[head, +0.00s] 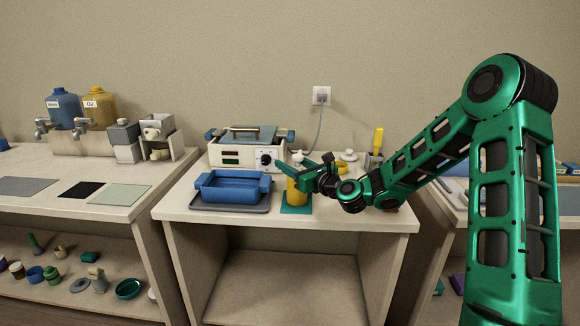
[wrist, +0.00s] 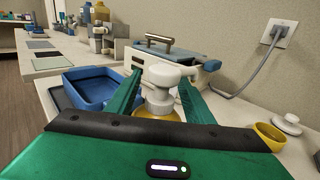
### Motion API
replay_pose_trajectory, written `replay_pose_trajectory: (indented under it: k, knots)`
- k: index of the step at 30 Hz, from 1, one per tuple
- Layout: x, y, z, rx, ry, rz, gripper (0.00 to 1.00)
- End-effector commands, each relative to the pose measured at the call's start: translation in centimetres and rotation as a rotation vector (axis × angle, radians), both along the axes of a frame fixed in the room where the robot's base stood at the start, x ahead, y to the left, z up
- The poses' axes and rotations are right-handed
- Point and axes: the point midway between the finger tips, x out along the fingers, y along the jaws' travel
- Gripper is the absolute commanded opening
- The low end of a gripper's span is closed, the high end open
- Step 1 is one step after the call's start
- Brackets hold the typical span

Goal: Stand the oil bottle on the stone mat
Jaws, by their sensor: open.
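The oil bottle (head: 297,194), orange-yellow with a white pump top, stands upright on a small teal mat (head: 289,210) on the middle table. My gripper (head: 298,171) is at the bottle's upper part, its fingers open. In the wrist view the white pump head (wrist: 162,76) and a bit of the orange body (wrist: 158,112) show between the two green fingers; I cannot tell whether they touch it. The lower body is hidden there by my gripper. Which mat is the stone one is unclear; a grey mat (head: 22,186) and a pale green mat (head: 119,194) lie on the left table.
A blue tub (head: 232,190) on a dark tray stands left of the bottle. The white wax warmer (head: 235,154) is behind, its cord running to a wall socket (head: 321,95). A yellow cup (wrist: 270,136) and white lid (wrist: 287,123) are on the right. A black mat (head: 83,189) lies left.

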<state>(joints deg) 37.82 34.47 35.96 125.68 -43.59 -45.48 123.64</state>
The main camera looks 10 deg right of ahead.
Motion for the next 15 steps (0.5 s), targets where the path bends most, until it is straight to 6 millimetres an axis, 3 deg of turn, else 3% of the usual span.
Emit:
replay_pose_trajectory:
  k: [15]
  knots:
    - [-1.4, -0.7, 0.0, -0.001, 0.0, 0.0, 0.48]
